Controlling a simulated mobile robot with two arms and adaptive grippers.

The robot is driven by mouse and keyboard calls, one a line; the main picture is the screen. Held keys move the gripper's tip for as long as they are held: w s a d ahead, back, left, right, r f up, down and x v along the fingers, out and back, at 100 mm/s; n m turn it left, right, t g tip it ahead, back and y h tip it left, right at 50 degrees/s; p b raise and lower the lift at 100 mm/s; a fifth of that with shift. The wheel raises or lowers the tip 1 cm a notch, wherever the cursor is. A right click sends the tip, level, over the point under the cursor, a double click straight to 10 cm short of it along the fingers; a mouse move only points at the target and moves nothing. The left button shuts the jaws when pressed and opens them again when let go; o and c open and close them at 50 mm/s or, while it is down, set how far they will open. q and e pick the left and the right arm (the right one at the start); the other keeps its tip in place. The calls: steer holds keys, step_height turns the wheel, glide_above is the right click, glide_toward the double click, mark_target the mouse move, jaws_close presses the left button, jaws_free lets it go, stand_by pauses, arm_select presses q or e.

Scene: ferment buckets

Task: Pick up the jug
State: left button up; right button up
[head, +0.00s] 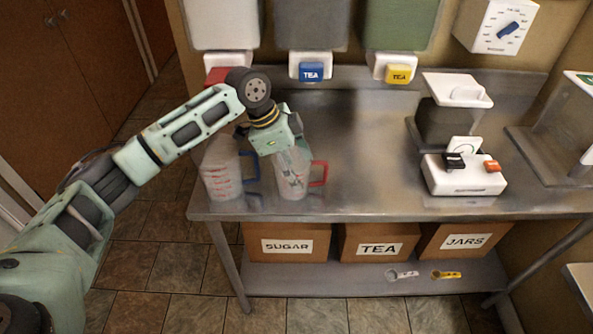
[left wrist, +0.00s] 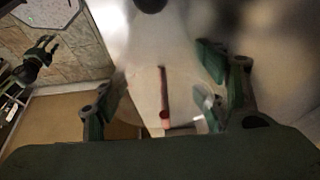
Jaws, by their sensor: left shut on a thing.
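Two clear measuring jugs stand side by side at the left front of the steel table. The red-handled jug (head: 293,184) is upright, with its handle to the right. The blue-handled jug (head: 220,178) is to its left, with red markings on its side. My left gripper (head: 288,153) reaches down over the red-handled jug and is shut on it, hiding its upper part. In the left wrist view, the fingers (left wrist: 165,100) sit on both sides of the translucent jug wall. A dark gripper-like part (left wrist: 38,62) at that view's left edge looks like my right gripper, too small to read.
Dispensers with a blue TEA tag (head: 311,72) and a yellow TEA tag (head: 398,74) hang behind the table (head: 370,185). A white scale (head: 463,175) stands to the right. Labelled boxes (head: 380,243) sit on the shelf below. The table's middle is clear.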

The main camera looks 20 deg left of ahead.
arm_select(q)
steer(key=r, duration=0.2)
steer(key=r+b, duration=0.1)
steer(key=r, duration=0.1)
steer(key=shift+d+r, duration=0.1)
steer(key=shift+d, duration=0.15)
steer(key=s+d+r+b, duration=0.1)
steer(key=s+d+r, duration=0.15)
steer(key=d, duration=0.25)
steer(key=s+d+r+b, duration=0.1)
steer(key=s+d+r, duration=0.1)
steer(key=d+r, duration=0.25)
steer(key=s+a+f+n+t+y, duration=0.1)
steer(key=s+a+f+n+y, duration=0.1)
steer(key=a+n, duration=0.4)
steer(key=s+a+f+n+t+y, duration=0.2)
steer(key=s+a+f+n, duration=0.2)
steer(key=s+a+n, duration=0.2)
steer(key=shift+s+a+f+n, duration=0.2)
steer(key=shift+s+f+n, duration=0.3)
steer(key=shift+n, duration=0.9)
steer(key=shift+r, duration=0.1)
